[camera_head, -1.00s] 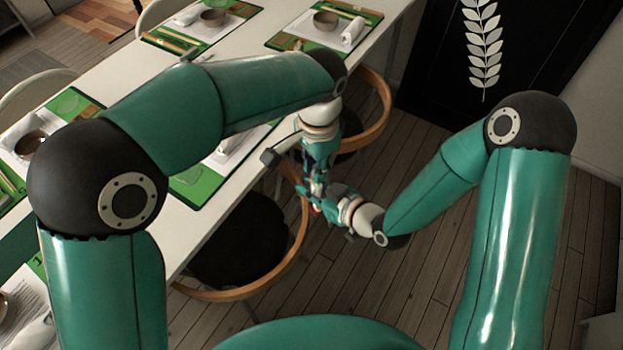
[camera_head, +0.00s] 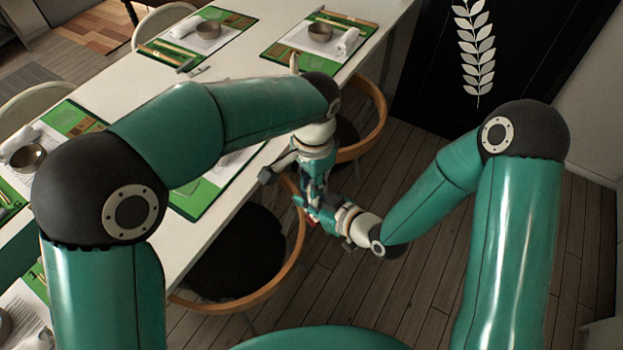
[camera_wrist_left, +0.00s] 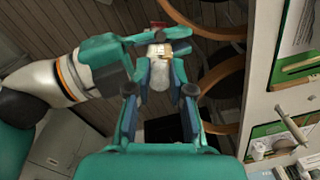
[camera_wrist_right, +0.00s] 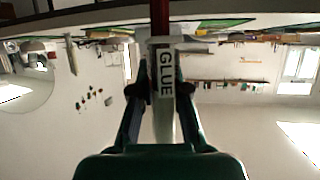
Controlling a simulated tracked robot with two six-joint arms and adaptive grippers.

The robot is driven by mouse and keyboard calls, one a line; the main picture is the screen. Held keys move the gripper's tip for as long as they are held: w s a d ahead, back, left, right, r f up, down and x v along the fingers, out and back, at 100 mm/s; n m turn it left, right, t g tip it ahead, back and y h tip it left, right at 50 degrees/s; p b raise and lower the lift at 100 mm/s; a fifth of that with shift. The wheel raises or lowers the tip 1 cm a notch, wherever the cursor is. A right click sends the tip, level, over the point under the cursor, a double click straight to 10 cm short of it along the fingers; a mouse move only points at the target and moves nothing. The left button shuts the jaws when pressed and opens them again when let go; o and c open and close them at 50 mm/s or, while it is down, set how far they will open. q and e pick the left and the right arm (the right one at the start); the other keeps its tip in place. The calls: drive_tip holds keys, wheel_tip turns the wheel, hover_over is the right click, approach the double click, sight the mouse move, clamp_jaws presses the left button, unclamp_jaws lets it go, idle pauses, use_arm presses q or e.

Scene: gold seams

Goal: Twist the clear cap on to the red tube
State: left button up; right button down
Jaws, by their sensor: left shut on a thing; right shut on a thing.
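My left gripper (camera_wrist_left: 158,85) is shut on a pale clear cap (camera_wrist_left: 157,75), seen between its fingers in the left wrist view. I cannot tell whether cap and tube touch. In the head view, my left gripper (camera_head: 313,185) points down and my right gripper (camera_head: 322,208) comes in from the right; both are small there and partly hide the tube.
A long white table (camera_head: 222,232) with green place mats and bowls (camera_head: 320,32) runs along the left. A chair with a round wooden rim (camera_head: 290,262) stands beside the grippers, another (camera_head: 375,112) beyond. Open wooden floor (camera_head: 440,255) lies to the right.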

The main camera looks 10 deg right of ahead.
use_arm(q)
drive_tip(key=shift+f, duration=0.55)
idle(0.4)
drive_tip(key=m, duration=0.4)
drive_tip(key=shift+w, duration=0.15)
drive_tip(key=m, duration=0.4)
drive_tip(key=shift+w, duration=0.1)
drive_tip(key=m, duration=0.4)
drive_tip(key=shift+m, duration=0.4)
drive_tip(key=m, duration=0.5)
drive_tip(key=shift+w, duration=0.15)
drive_tip(key=o, duration=0.7)
drive_tip(key=shift+o, duration=0.2)
drive_tip(key=shift+d+r, duration=0.1)
wheel_tip(320, 180, up, 12)
